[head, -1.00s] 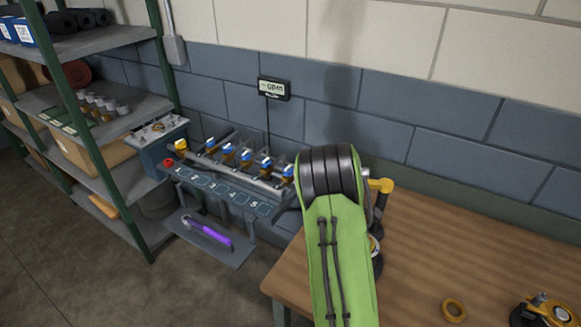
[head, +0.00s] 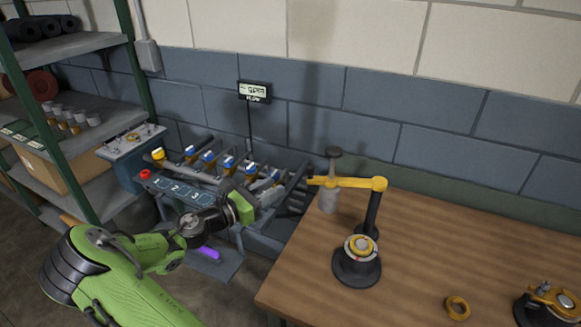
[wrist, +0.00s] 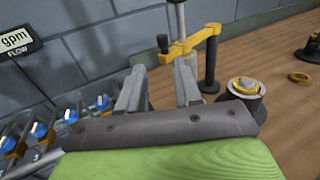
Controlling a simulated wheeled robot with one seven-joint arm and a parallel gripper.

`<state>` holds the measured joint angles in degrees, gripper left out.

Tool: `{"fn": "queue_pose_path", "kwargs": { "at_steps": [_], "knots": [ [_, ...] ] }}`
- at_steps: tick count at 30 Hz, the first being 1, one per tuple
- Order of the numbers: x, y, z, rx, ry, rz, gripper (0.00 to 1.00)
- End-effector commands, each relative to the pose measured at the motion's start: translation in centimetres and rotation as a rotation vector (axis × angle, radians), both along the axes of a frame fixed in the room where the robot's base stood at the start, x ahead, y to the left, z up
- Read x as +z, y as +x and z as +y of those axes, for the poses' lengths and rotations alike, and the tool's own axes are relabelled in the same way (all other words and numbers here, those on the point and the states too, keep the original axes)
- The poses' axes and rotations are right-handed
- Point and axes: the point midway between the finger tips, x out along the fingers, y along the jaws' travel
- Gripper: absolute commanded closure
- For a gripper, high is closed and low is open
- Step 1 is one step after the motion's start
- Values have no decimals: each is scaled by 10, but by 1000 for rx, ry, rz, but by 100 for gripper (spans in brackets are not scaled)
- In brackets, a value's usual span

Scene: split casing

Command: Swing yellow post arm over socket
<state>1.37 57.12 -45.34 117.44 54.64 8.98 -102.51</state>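The yellow post arm (head: 345,183) sits on top of a dark upright post (head: 373,212) on the wooden table and points left. A grey cylinder with a dark cap (head: 328,201) is at its left part. The socket (head: 360,248), a round holder with a yellow-ringed top on a dark base, stands in front of the post, not under the arm. In the wrist view the yellow arm (wrist: 190,46) shows beyond my fingers, with a dark knob (wrist: 162,42) near its left end. My gripper (wrist: 158,82) is open and empty, with a gap between its fingers, left of the arm.
A rack with several blue-capped valves (head: 208,160) stands left of the table. A flow display (head: 255,91) hangs on the wall. A yellow ring (head: 457,307) and another fixture (head: 548,300) lie on the table's right. The table between is clear.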

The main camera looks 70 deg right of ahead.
Motion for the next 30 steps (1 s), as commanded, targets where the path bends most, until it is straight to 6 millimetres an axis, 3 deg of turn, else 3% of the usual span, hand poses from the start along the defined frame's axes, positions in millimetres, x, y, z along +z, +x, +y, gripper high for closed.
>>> {"fn": "queue_pose_path", "kwargs": {
  "at_steps": [18,23,30],
  "knots": [
    [-1,-72,-120,-5,1,-5,66],
    [-1,-78,-132,-3,3,-5,66],
    [-1,-78,-133,-2,4,-6,66]
  ]
}}
